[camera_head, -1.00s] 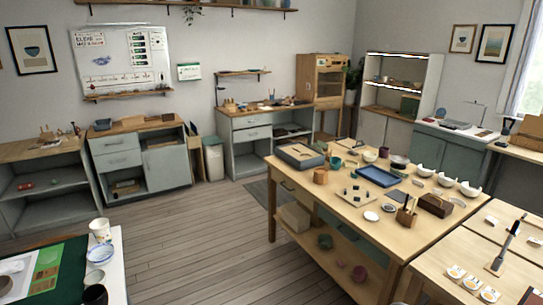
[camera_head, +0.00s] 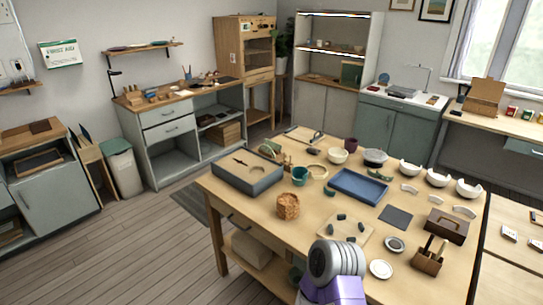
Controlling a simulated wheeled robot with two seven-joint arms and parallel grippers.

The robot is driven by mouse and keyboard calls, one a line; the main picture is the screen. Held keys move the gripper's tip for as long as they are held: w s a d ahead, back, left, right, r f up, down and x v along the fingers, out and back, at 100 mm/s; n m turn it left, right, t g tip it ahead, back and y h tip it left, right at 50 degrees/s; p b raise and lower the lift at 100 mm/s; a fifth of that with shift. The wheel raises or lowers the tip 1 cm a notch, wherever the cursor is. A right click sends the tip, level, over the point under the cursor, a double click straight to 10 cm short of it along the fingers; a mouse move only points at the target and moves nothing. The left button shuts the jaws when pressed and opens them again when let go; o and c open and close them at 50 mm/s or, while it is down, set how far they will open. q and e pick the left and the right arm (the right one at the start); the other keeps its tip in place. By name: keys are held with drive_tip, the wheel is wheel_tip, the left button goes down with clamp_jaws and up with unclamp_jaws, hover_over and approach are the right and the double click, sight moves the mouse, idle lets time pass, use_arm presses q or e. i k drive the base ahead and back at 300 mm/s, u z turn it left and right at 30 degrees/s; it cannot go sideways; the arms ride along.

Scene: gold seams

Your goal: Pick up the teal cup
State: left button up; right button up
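The teal cup (camera_head: 300,176) stands on the wooden worktable (camera_head: 208,186), toward its far left part. It is next to the grey box (camera_head: 247,174) and behind a brown woven-looking pot (camera_head: 288,206). A pale ring-shaped piece is close to its right side. The cup is in clear view and nothing holds it. A grey and purple part of my own arm shows at the bottom centre, in front of the table's near edge. No gripper fingers show in the view.
A blue tray (camera_head: 358,186) lies right of the cup, with a cream bowl (camera_head: 337,155) behind. White broken bowls (camera_head: 437,178) line the right side. A wooden tool holder (camera_head: 429,258) and white dish (camera_head: 381,269) sit near the front. Open floor lies left of the table.

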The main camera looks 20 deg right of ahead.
sight(300, 175)
drive_tip(key=i, duration=1.55)
drive_tip(key=z, duration=1.9)
